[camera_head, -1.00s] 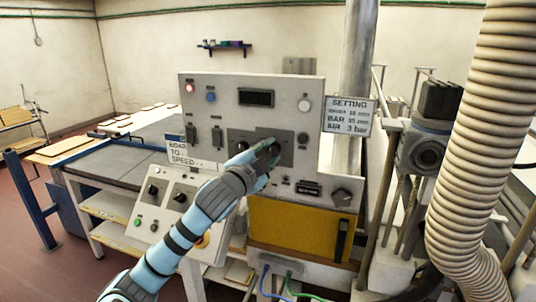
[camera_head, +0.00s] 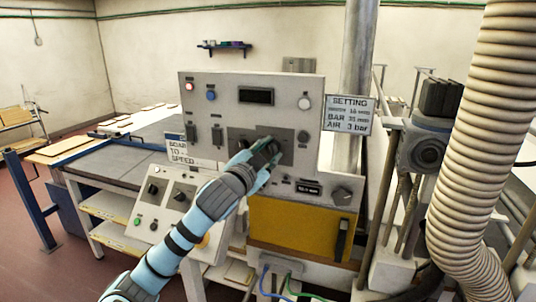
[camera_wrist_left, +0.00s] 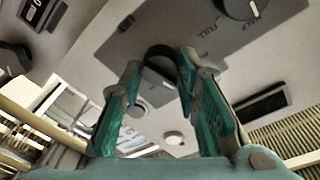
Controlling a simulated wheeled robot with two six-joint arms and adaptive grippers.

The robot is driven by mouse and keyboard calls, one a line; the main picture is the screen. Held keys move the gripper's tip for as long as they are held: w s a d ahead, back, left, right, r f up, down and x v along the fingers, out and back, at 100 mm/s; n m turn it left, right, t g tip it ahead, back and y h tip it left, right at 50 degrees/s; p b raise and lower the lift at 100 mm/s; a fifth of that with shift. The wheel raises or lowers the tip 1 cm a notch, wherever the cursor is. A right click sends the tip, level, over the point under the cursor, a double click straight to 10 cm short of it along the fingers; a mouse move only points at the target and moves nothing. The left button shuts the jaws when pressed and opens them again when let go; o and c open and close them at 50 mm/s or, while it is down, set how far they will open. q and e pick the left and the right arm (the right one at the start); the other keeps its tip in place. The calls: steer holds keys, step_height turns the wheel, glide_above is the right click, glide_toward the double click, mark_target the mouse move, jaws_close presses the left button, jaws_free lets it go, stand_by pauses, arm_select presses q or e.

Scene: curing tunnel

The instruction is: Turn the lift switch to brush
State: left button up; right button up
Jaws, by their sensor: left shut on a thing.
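My left gripper (camera_head: 268,150) reaches the grey control panel (camera_head: 225,103) from the lower left. In the left wrist view, its green fingers (camera_wrist_left: 158,82) are shut on a dark round knob (camera_wrist_left: 160,54), apparently the lift switch. The knob sits on a darker grey plate (camera_wrist_left: 130,35), and the fingers hide most of it in the head view. I cannot read its label or tell which position it points to. A second dark knob (camera_wrist_left: 243,8) shows on the plate, beside the word "FULL". My right gripper is not in view.
A thick ribbed hose (camera_head: 480,150) fills the right side.

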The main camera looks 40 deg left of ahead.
arm_select(q)
steer(key=n+b, duration=0.1)
steer(key=n, duration=0.2)
steer(key=shift+r+n, duration=0.1)
steer(key=shift+n, duration=0.3)
steer(key=shift+n+t+y+b, duration=0.35)
steer(key=shift+n+b, duration=0.45)
steer(key=shift+n, duration=1.4)
steer(key=shift+r, duration=0.1)
steer(key=o, duration=0.8)
steer(key=shift+o, duration=1.8)
steer(key=shift+w+f, duration=0.15)
steer(key=shift+f, duration=0.05)
